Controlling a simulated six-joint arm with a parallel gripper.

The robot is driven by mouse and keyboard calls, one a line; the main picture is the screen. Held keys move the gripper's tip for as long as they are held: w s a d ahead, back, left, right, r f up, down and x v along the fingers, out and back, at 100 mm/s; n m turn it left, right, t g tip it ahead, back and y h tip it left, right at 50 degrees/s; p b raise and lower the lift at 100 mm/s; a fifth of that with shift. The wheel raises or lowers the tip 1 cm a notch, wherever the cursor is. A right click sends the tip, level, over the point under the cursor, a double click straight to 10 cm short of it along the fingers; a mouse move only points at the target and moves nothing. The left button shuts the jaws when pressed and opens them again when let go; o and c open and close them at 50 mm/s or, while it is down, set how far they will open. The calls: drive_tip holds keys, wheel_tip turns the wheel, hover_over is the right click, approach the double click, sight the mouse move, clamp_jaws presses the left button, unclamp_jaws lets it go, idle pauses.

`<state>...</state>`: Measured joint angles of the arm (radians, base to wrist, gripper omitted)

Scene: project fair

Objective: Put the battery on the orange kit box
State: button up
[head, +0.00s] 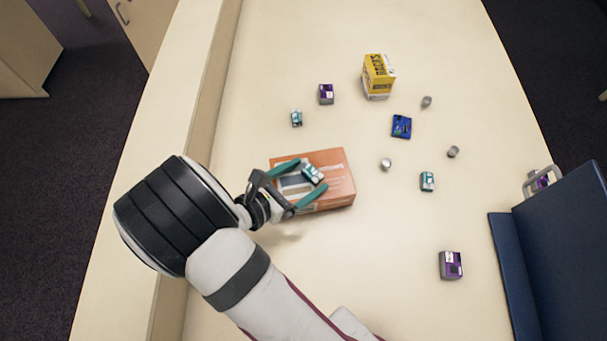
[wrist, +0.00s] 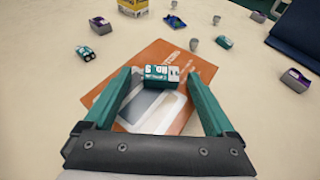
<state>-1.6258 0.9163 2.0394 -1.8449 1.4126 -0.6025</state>
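A small teal and white battery (head: 313,174) lies on top of the orange kit box (head: 338,192), near its middle. It also shows in the wrist view (wrist: 158,76), lying on its side near the far part of the lid. My gripper (head: 312,173) is over the box with its teal fingers open, one on each side of the battery. In the wrist view a gap shows between the battery and each finger. My fingers hide parts of the box lid.
Similar teal blocks (head: 296,117) (head: 427,181), purple blocks (head: 326,94) (head: 451,265), a blue board (head: 402,126) and small metal cylinders (head: 385,164) lie around. A yellow box (head: 378,76) stands at the back. A dark blue case (head: 560,250) is at right. The table's front middle is clear.

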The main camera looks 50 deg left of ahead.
drive_tip(key=shift+r, duration=0.15)
drive_tip(key=v, duration=1.2)
drive_tip(key=w+d+r+m+g+h, duration=0.35)
drive_tip(key=w+d+m+g, duration=0.2)
drive_tip(key=d+m, duration=0.4)
drive_tip(key=w+d+r+m+g+h, duration=0.35)
drive_tip(key=w+d+m, duration=0.25)
drive_tip(key=d+m, duration=0.4)
drive_tip(key=s+d+r+m+g+y, duration=0.1)
drive_tip(key=s+d+m+g+y, duration=0.1)
drive_tip(key=m, duration=0.9)
drive_tip(key=s+d+r+m+g+y, duration=0.2)
drive_tip(key=s+d+m+y, duration=0.2)
drive_tip(key=m, duration=0.7)
drive_tip(key=d+y, duration=0.2)
drive_tip(key=d, duration=0.2)
drive_tip(key=shift+s+d+r+g+y, duration=0.25)
drive_tip(key=shift+s+d+g+y, duration=0.05)
drive_tip(key=shift+d+y, duration=0.1)
